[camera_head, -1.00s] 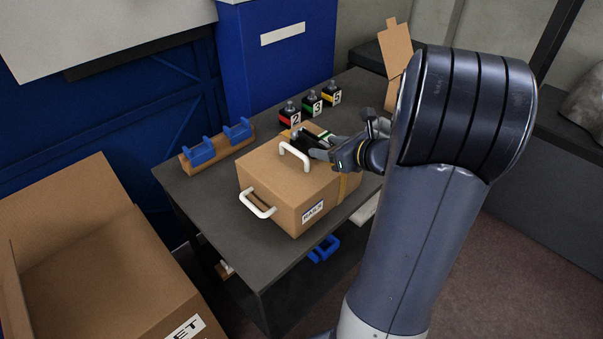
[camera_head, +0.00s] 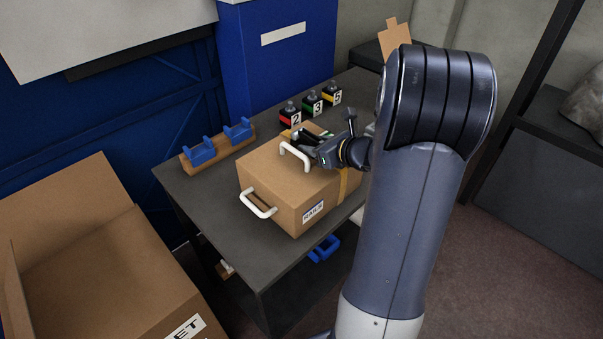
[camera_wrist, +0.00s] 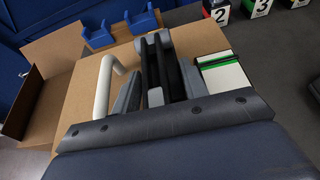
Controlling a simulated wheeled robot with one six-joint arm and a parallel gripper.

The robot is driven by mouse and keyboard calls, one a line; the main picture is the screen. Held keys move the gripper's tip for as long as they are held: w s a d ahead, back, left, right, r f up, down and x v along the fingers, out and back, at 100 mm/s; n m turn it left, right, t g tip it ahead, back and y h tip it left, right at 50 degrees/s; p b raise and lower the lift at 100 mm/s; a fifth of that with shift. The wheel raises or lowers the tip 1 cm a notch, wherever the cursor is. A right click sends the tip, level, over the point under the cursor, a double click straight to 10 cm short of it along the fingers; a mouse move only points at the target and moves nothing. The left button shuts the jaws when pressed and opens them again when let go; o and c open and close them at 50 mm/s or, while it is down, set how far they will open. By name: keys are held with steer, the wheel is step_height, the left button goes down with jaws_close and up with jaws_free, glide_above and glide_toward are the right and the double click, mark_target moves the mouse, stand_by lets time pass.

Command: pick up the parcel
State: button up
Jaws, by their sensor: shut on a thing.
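The parcel (camera_head: 270,182) is a brown cardboard box on the dark table, with a white handle (camera_head: 294,155) on top and another (camera_head: 257,204) on its front side. A tan strap and a white label show on it. My gripper (camera_head: 303,139) is at the parcel's top, just behind and right of the top handle. In the wrist view, my gripper's dark fingers (camera_wrist: 158,62) are close together over the parcel's top (camera_wrist: 88,85). The top handle (camera_wrist: 102,88) stands left, apart from the fingers.
A wooden rack with blue cradles (camera_head: 203,153) and several numbered blocks (camera_head: 313,107) stand on the table behind the parcel. A green-and-white item (camera_wrist: 224,78) lies right of the fingers. An open carton (camera_head: 75,213) stands left. The table's front left is clear.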

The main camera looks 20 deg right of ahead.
jaws_close()
steer(key=shift+r, duration=0.1)
stand_by(0.3)
